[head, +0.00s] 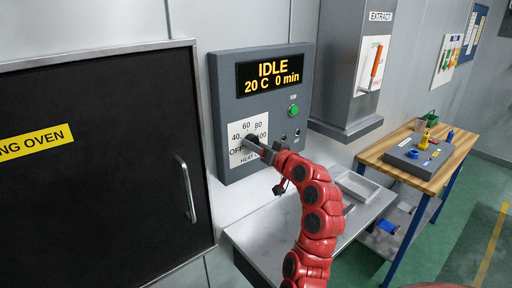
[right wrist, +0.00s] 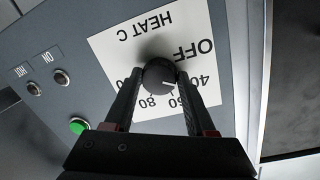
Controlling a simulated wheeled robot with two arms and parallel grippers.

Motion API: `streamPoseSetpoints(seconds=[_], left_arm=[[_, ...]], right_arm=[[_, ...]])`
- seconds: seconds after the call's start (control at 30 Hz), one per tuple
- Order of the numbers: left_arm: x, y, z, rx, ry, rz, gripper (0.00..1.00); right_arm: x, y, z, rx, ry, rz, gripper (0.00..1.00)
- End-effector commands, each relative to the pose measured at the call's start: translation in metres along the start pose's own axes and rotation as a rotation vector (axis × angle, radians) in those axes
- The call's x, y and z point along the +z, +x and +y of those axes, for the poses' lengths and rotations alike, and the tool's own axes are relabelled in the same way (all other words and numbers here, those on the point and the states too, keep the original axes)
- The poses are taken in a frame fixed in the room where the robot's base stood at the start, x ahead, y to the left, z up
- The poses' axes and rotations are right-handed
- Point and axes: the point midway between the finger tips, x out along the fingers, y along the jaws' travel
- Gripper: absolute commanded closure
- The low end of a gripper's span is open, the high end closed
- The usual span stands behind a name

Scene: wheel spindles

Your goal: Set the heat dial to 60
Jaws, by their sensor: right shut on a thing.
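The heat dial (right wrist: 158,74) is a round black knob on a white plate (head: 245,135) marked OFF, 40, 60, 80 and 100, low on the grey control panel. My right gripper (head: 253,143) reaches it from below right and is shut on the knob, one finger on each side in the right wrist view (right wrist: 158,84). The knob's white mark faces the 40 to 60 side of the scale; its exact setting is hard to tell. In the head view the gripper hides most of the knob. The display (head: 273,75) reads IDLE, 20 C, 0 min. My left gripper is out of view.
The black oven door (head: 90,160) is at left. An extract box (head: 355,65) with an orange lever is at right. A steel shelf (head: 265,235) lies below, and a wooden table (head: 435,180) stands farther right.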

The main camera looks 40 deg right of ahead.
Motion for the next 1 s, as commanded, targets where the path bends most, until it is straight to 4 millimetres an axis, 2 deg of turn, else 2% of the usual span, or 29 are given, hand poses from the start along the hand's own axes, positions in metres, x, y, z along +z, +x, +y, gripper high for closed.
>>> streamPoseSetpoints(seconds=[0.6,1.0], left_arm=[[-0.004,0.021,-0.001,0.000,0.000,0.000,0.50],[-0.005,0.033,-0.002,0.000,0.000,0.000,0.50]], right_arm=[[-0.003,0.000,-0.001,-0.022,0.565,-0.050,1.00],[-0.004,0.000,-0.001,-0.033,0.792,-0.066,1.00]])
